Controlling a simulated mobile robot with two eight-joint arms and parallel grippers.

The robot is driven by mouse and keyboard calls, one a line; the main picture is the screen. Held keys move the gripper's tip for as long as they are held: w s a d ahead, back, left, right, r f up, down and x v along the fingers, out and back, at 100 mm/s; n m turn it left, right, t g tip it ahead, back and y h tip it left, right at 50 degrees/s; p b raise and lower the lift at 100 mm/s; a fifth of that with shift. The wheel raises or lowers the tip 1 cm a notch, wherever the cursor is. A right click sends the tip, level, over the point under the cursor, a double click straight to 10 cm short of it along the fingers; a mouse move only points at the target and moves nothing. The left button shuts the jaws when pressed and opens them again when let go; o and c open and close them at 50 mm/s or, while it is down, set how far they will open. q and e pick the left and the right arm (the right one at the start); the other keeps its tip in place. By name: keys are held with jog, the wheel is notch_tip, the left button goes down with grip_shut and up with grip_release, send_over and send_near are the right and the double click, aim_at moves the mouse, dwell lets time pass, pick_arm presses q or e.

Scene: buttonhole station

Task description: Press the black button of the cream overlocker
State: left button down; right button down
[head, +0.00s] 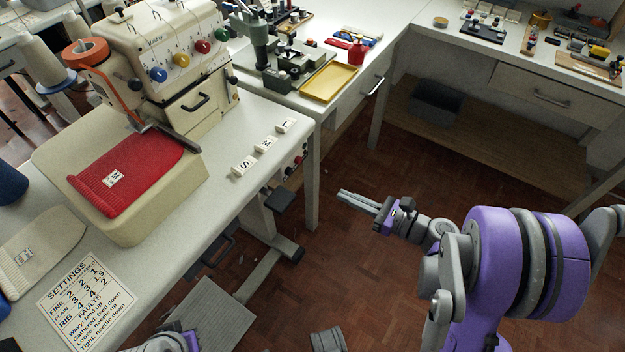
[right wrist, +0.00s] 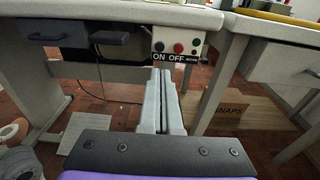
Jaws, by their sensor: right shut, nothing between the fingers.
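The cream overlocker (head: 165,55) stands on the pale table at the upper left, with a red ribbed piece in front of it. A small switch panel sits on the table's front edge; in the right wrist view the panel (right wrist: 170,35) carries a black button (right wrist: 160,46) at left and a red button (right wrist: 178,48) beside it, above the words ON and OFF. My right gripper (head: 341,195) is shut and empty, in the air to the right of the table. In the right wrist view its fingers (right wrist: 166,73) point towards the panel, their tips just below the lettering in the picture.
Lettered blocks S, M and L (head: 264,145) lie on the table near its edge. A yellow tray (head: 328,82) is on the table behind. A settings card (head: 78,292) lies at lower left. The floor around my right gripper is clear; table legs stand near the panel.

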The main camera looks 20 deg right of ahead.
aim_at(291, 171)
jog(key=b+x, duration=0.1)
jog(key=x, duration=1.2)
jog(key=shift+f+b, duration=0.1)
jog(key=shift+b, duration=0.25)
jog(key=shift+w+a, duration=0.25)
jog(key=shift+w, duration=0.1)
jog(key=shift+w+a, duration=0.5)
jog(key=shift+w, duration=0.25)
